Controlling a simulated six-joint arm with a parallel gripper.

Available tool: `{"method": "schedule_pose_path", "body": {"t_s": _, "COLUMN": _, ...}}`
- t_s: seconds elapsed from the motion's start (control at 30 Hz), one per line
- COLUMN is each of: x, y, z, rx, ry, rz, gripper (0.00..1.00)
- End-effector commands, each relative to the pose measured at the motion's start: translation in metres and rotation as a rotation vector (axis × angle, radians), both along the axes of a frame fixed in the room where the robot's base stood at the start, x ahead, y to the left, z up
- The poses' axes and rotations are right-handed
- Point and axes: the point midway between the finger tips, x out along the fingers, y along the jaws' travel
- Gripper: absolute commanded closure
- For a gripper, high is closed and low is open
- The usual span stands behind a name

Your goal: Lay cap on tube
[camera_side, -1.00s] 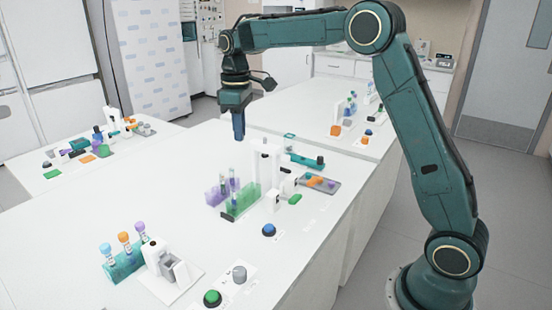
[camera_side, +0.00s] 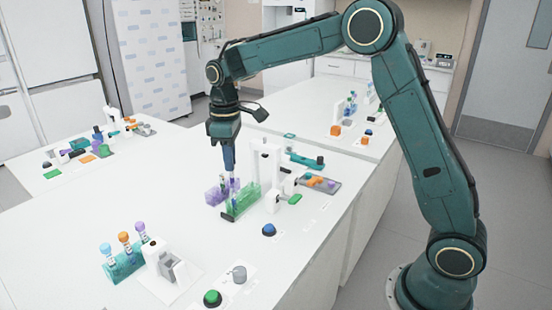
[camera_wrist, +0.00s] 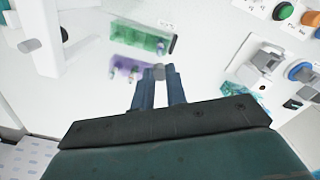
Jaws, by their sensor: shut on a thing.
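My gripper (camera_side: 230,168) points down just above the purple rack (camera_side: 212,196) in the side view. In the wrist view my gripper (camera_wrist: 160,76) is shut on a small grey piece (camera_wrist: 159,72), which looks like the cap. The purple rack (camera_wrist: 124,67) lies just beyond the fingertips, partly hidden by them. The green rack (camera_side: 243,203) stands beside the purple one and holds tubes; it also shows in the wrist view (camera_wrist: 138,37). The side view does not show clearly whether the cap touches a tube.
A white upright stand (camera_side: 267,165) is close to the right of my gripper. A teal rack (camera_side: 124,265) with several capped tubes and a white-grey device (camera_side: 172,268) are at the front left. Blue (camera_side: 268,229) and green (camera_side: 212,298) buttons are on the table.

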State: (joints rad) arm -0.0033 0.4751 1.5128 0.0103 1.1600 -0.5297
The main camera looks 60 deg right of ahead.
Motion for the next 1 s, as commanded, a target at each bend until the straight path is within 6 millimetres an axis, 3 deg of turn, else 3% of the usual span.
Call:
{"method": "schedule_pose_path", "body": {"t_s": 0.7, "x": 0.0, "y": 0.0, "z": -0.039, "rx": 0.001, "ry": 0.002, "rz": 0.0, "gripper": 1.0}}
{"method": "schedule_pose_path", "body": {"t_s": 1.0, "x": 0.0, "y": 0.0, "z": -0.046, "rx": 0.0, "ry": 0.001, "rz": 0.0, "gripper": 1.0}}
